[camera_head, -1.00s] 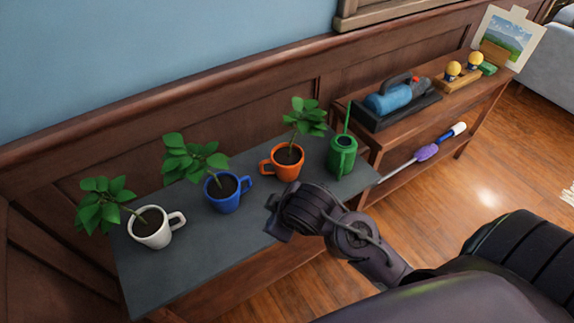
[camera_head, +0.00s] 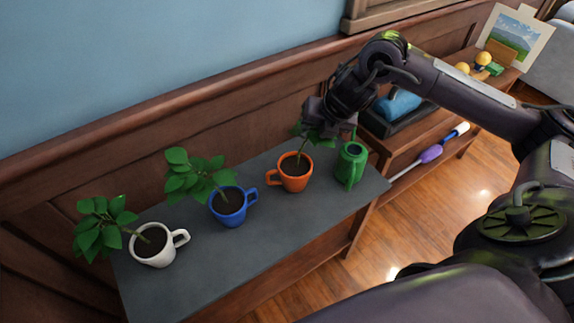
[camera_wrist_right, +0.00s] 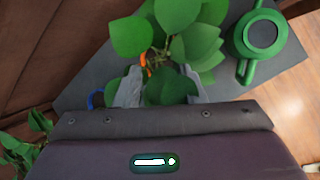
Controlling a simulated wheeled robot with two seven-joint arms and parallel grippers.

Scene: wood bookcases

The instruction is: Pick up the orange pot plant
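The orange pot plant (camera_head: 295,180) is an orange mug with dark soil and a leafy stem, standing upright on the grey top of a low bookcase. My right gripper (camera_head: 328,120) is above it, at its leaves, partly covering them. In the right wrist view, the gripper's two grey fingers (camera_wrist_right: 158,88) are apart on either side of the leaves and stem. A bit of orange mug (camera_wrist_right: 145,62) shows behind the leaves; most of the mug is hidden there. My left gripper is not in view.
A blue mug plant (camera_head: 229,207) and a white mug plant (camera_head: 155,250) stand to the left on the grey shelf top (camera_head: 225,268). A green watering can (camera_head: 351,165) stands close on the right. The wall (camera_head: 180,95) is right behind.

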